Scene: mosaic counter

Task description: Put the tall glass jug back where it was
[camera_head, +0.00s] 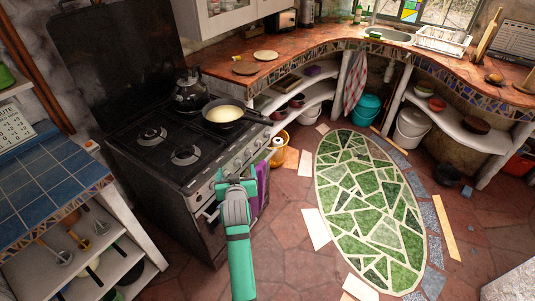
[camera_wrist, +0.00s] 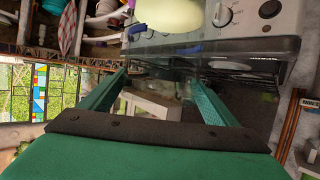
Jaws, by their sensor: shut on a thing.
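My gripper (camera_head: 234,183) is in front of the stove, by the oven door, with my green arm reaching up from the bottom of the head view. In the wrist view my gripper (camera_wrist: 160,78) has its two green fingers apart, on either side of a faint, see-through shape, the tall glass jug (camera_wrist: 160,88). Its outline is hard to make out against the dark background. I cannot make out the jug in the head view, and its tilt is unclear.
The stove (camera_head: 187,158) bears a dark kettle (camera_head: 190,90) and a pan (camera_head: 224,113) with pale food. A blue-tiled counter (camera_head: 38,180) is at left. The curved counter (camera_head: 296,49) at the back has open room. A green mosaic floor patch (camera_head: 370,213) lies clear at right.

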